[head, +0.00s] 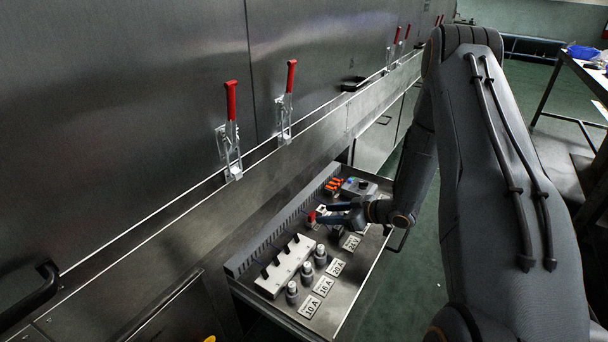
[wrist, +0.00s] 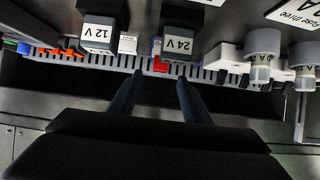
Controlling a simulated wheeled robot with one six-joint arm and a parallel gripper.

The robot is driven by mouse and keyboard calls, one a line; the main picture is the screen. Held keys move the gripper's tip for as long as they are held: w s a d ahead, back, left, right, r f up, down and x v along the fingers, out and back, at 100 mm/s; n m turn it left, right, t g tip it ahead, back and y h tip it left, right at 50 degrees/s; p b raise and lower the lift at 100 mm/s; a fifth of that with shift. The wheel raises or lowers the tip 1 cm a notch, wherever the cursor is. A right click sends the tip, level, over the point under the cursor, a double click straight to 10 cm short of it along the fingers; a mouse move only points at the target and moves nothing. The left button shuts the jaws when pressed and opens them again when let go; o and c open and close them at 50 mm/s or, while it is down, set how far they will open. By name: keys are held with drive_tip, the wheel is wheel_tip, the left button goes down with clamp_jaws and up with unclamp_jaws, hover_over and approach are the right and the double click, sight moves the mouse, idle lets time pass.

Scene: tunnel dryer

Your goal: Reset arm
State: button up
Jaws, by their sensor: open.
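My gripper (head: 338,213) is open, low over the pulled-out metal tray (head: 345,300) in the head view. In the wrist view my gripper (wrist: 160,79) shows two dark fingers apart with nothing seen between them. A small red part (head: 312,217) is close to the fingertips in the head view. The red part (wrist: 160,66) also shows just beyond the fingers in the wrist view; whether they touch cannot be told. Dark blocks marked 12 V (wrist: 97,34) and 24 V (wrist: 179,43) are near the fingers.
A white fuse holder (head: 284,268), grey cylindrical fuses (head: 307,272) and label plates (head: 323,286) sit on the tray. Orange terminals (head: 333,187) are at its far end. The dryer wall with red-handled clamps (head: 231,102) runs along the left. A table (head: 585,75) stands far right.

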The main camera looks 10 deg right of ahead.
drive_tip(key=shift+w+r, duration=0.3)
drive_tip(key=shift+r, duration=0.1)
wheel_tip(320, 180, up, 10)
drive_tip(key=w+f+m+h, duration=0.1)
drive_tip(key=w+h, duration=0.2)
drive_tip(key=h, duration=0.2)
drive_tip(key=s+a+r+m+g+h, duration=0.25)
drive_tip(key=s+r, duration=0.35)
drive_tip(key=r, duration=0.3)
drive_tip(key=s+a+r+m+g, duration=0.15)
drive_tip(key=s+a+r, duration=0.25)
drive_tip(key=s, duration=0.7)
drive_tip(key=s+a+r+g+p, duration=0.1)
drive_tip(key=s+a+r+g, duration=0.25)
drive_tip(key=s, duration=0.75)
drive_tip(key=s+a+r+m+g, duration=0.1)
drive_tip(key=s+a+r, duration=0.3)
drive_tip(key=s, duration=0.7)
drive_tip(key=d+r+m+h+p, duration=0.1)
drive_tip(key=d+r+m+p, duration=0.2)
drive_tip(key=d+r+p, duration=0.5)
drive_tip(key=d+p, duration=0.1)
drive_tip(key=p, duration=0.7)
drive_tip(key=shift+r, duration=0.1)
